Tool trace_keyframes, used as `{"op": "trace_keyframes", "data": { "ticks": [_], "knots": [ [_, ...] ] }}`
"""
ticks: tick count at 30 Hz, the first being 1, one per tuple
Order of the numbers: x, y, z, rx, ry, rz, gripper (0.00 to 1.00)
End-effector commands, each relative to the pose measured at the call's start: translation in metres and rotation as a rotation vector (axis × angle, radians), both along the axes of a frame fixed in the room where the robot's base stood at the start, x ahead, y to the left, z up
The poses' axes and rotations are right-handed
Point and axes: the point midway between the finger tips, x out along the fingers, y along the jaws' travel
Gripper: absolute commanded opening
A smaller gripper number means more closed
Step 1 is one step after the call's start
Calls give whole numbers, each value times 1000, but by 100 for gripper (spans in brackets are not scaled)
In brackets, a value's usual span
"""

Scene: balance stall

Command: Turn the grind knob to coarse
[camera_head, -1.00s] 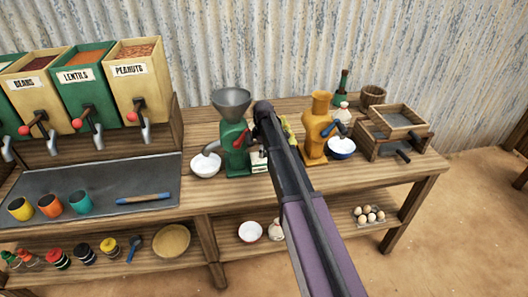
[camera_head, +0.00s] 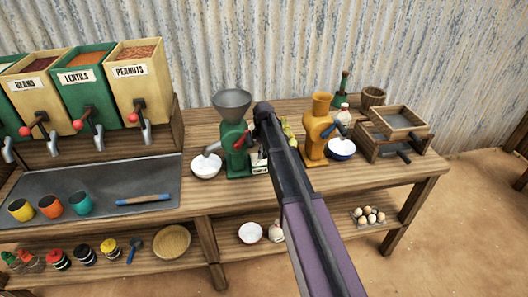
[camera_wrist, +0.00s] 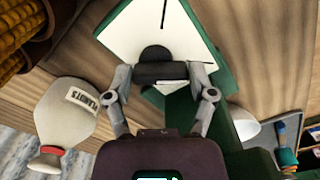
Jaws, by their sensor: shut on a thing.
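The green grinder (camera_head: 236,150) with a grey hopper stands on the bench, a white bowl (camera_head: 206,166) at its left. In the wrist view, the dark grind knob (camera_wrist: 158,72) is a round disc with a bar across it, on a white dial plate (camera_wrist: 193,45) set on green. A thin black line is on the plate near the top edge; no dial words are readable. My gripper (camera_wrist: 162,78) has its two grey fingers closed on the bar's ends. In the head view my arm covers the knob and the gripper's tips.
Wooden sieve boxes (camera_head: 394,132) are further right. In the wrist view, a white sack (camera_wrist: 67,110) marked peanuts and yellow cobs (camera_wrist: 20,25) lie close at the left.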

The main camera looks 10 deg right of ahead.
Motion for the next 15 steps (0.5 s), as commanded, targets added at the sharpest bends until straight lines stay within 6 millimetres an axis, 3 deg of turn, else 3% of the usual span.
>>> {"op": "trace_keyframes", "data": {
  "ticks": [7, 15],
  "knots": [
    [-1, 1, 0, 0, 2, -150, 24],
    [-1, 1, 0, 1, 2, -190, 24]
  ]
}}
